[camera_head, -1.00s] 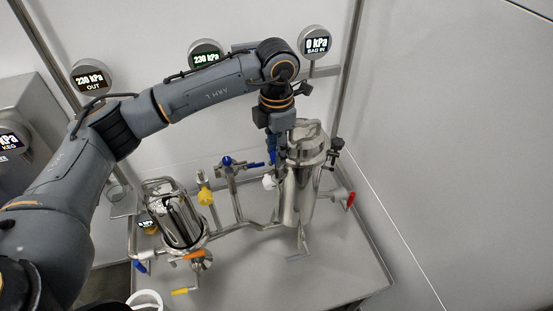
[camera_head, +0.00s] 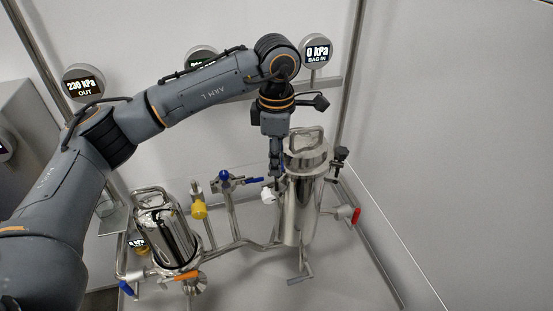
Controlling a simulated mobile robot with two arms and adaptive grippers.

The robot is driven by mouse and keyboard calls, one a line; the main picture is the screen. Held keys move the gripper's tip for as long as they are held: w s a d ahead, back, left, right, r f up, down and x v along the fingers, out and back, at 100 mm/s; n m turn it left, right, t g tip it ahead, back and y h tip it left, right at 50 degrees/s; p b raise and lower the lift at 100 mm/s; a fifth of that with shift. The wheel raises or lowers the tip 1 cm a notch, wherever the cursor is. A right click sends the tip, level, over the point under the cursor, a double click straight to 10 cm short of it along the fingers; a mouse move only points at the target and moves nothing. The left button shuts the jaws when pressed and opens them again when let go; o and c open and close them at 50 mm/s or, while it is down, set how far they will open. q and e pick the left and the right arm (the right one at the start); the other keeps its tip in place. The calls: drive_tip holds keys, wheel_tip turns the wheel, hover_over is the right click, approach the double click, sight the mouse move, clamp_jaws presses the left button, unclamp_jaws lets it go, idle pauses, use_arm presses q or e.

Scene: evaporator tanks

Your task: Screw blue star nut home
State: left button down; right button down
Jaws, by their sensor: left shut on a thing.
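My left arm reaches across from the left, and my left gripper (camera_head: 276,174) points down at the left side of the tall steel vessel (camera_head: 300,212), just below its lid. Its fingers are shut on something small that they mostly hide. I take it for the blue star nut, but its shape and how far it is screwed in cannot be made out. A black star nut (camera_head: 341,152) shows uncovered on the right side of the same lid. My right gripper is not in view.
A shorter steel vessel (camera_head: 167,230) stands at the left. Between the vessels are pipes with a blue valve handle (camera_head: 224,175), a yellow knob (camera_head: 199,210) and a white knob (camera_head: 268,195). A red handle (camera_head: 356,215) juts out at right. Gauges hang behind.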

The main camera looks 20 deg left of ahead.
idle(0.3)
use_arm(q)
drive_tip(key=c, duration=1)
unclamp_jaws()
drive_tip(key=shift+r, duration=4.05)
